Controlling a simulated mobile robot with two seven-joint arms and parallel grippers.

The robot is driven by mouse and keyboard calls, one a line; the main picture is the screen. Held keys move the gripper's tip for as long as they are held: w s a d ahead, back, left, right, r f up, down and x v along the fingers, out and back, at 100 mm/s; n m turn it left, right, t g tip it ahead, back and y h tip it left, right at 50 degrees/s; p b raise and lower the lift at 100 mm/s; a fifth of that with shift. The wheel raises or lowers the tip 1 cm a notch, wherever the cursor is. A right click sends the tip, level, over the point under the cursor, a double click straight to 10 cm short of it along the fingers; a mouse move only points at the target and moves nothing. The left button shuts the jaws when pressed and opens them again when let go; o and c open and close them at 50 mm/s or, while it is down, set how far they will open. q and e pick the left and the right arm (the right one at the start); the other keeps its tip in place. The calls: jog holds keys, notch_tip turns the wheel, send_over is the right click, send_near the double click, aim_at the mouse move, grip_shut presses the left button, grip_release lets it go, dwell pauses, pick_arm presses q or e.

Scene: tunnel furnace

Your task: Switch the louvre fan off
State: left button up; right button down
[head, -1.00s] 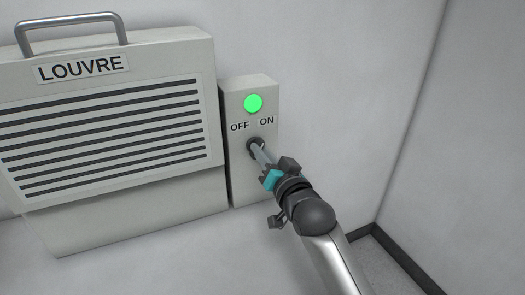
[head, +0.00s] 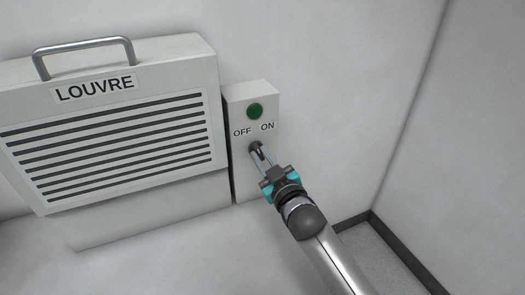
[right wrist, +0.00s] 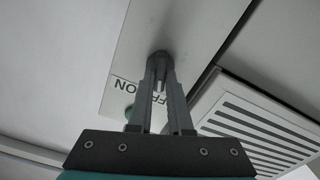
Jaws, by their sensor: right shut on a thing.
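The switch box (head: 244,97) is a pale upright box on the wall, right of the louvre panel. Its round lamp (head: 255,111) is dark green and unlit. The words OFF and ON stand below it, left and right. The dark switch knob (head: 253,147) sits under the words, mostly hidden by my fingers; which way it points is hard to tell. My right gripper (head: 258,152) is shut on this knob. In the right wrist view the fingers close at the knob (right wrist: 160,58), with the box face (right wrist: 185,30) behind. My left gripper is not in view.
The louvre panel (head: 150,201) with dark slats and a grey top handle (head: 85,42) stands just left of the box. A bare side wall (head: 470,110) with a dark skirting (head: 405,252) is at the right. The wall between is clear.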

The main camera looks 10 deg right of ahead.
jog(key=shift+a+n+p, duration=0.1)
jog(key=shift+n+p, duration=0.25)
jog(key=shift+n, duration=0.65)
jog(key=c, duration=0.8)
grip_release()
jog(key=shift+c, duration=0.2)
jog(key=shift+s, duration=0.1)
jog(key=s+d, duration=0.3)
jog(key=s, duration=1.1)
jog(key=shift+s+p, duration=0.3)
jog(key=shift+s, duration=0.1)
